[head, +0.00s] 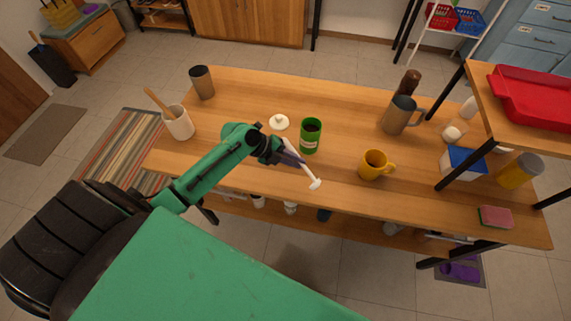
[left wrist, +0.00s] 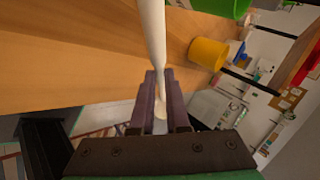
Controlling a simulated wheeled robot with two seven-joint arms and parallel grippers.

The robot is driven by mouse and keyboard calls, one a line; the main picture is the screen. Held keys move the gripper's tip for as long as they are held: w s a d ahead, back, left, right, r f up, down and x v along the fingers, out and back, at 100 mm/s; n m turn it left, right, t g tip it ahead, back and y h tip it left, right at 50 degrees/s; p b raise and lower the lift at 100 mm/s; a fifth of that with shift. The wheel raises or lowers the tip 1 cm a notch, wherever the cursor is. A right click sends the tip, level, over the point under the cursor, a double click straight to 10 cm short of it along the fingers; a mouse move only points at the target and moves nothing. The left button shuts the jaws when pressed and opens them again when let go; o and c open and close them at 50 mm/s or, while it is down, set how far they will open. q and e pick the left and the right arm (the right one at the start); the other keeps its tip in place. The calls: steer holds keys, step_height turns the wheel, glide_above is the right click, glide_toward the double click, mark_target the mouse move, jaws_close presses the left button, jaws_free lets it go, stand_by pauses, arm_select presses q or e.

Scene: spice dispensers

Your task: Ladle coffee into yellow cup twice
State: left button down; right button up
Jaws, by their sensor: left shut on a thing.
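My left gripper (head: 290,156) is shut on the white handle of a scoop-like ladle (head: 315,184). The ladle's small end points toward the table's front edge, left of the yellow cup. In the left wrist view the white handle (left wrist: 152,30) runs up between the fingers (left wrist: 158,78). A green canister (head: 310,143) with dark contents and a pale label stands open just right of the gripper. The yellow cup (head: 373,166) stands upright farther right, apart from the ladle; it also shows in the left wrist view (left wrist: 206,53). The cup's inside looks dark; its contents are unclear. My right gripper is out of view.
A white lid (head: 279,122) lies behind the gripper. A white holder (head: 179,124) with a wooden utensil and a brown tumbler (head: 203,83) stand left. A grey mug (head: 398,116) and brown bottle (head: 410,82) stand behind the cup. A shelf with a red tray (head: 535,98) overhangs the right end.

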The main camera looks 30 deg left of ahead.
arm_select(q)
steer(key=shift+w+d+r+n+t, duration=0.15)
steer(key=shift+w+d+n, duration=0.1)
steer(key=shift+w+d, duration=0.3)
steer(key=shift+w+d+r+n+t, duration=0.15)
steer(key=shift+w+d+n, duration=0.15)
steer(key=shift+d, duration=0.3)
steer(key=shift+a+f+b, duration=0.1)
steer(key=shift+f+b, duration=1.95)
steer(key=shift+f, duration=0.8)
steer(key=c, duration=0.8)
jaws_free()
steer(key=shift+c, duration=0.2)
